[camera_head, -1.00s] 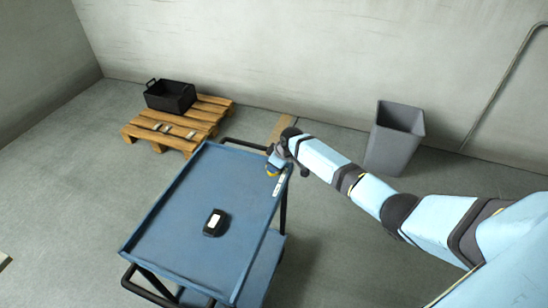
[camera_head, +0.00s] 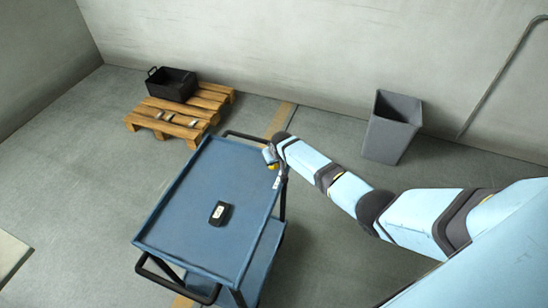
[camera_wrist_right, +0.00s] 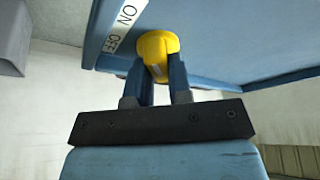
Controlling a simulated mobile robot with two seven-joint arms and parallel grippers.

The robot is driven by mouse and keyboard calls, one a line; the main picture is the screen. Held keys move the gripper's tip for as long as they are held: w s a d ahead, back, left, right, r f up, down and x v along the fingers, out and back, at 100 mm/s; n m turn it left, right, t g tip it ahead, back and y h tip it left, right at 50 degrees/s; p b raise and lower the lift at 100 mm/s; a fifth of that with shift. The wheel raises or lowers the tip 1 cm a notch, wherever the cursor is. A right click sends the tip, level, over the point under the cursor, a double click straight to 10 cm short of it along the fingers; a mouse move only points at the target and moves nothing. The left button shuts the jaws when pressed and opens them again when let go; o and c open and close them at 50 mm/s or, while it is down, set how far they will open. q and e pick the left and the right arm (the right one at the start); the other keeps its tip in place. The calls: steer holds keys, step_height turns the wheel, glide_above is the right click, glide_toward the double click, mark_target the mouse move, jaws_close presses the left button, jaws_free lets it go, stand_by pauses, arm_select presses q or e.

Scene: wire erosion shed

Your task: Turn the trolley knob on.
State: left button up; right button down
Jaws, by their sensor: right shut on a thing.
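The blue trolley (camera_head: 190,205) stands in the middle of the head view. Its yellow knob (camera_wrist_right: 157,48) is on the trolley's side, beside a white label (camera_wrist_right: 122,27) reading ON and OFF. The knob also shows small in the head view (camera_head: 273,166). My right gripper (camera_wrist_right: 162,72) is shut on the knob, one finger on each side, and partly hides it. In the head view the right gripper (camera_head: 269,155) is at the trolley's far right corner. I cannot tell which setting the knob points to. My left gripper is not in view.
A small black device (camera_head: 220,213) lies on the trolley top. Black handles (camera_head: 160,284) stick out at the trolley's ends. A wooden pallet (camera_head: 172,127) with a black crate (camera_head: 172,84) is behind left. A grey bin (camera_head: 392,127) stands by the wall.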

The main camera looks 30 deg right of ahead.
stand_by(0.5)
steer(key=c, duration=1)
jaws_free()
steer(key=shift+c, duration=0.2)
steer(key=shift+s+r+p, duration=0.2)
steer(key=shift+r+p, duration=0.1)
steer(key=shift+r, duration=0.3)
steer(key=p+v, duration=0.1)
steer(key=v, duration=1.1)
steer(key=shift+r, duration=0.3)
steer(key=shift+s+a+f, duration=0.1)
steer(key=shift+s+a, duration=0.05)
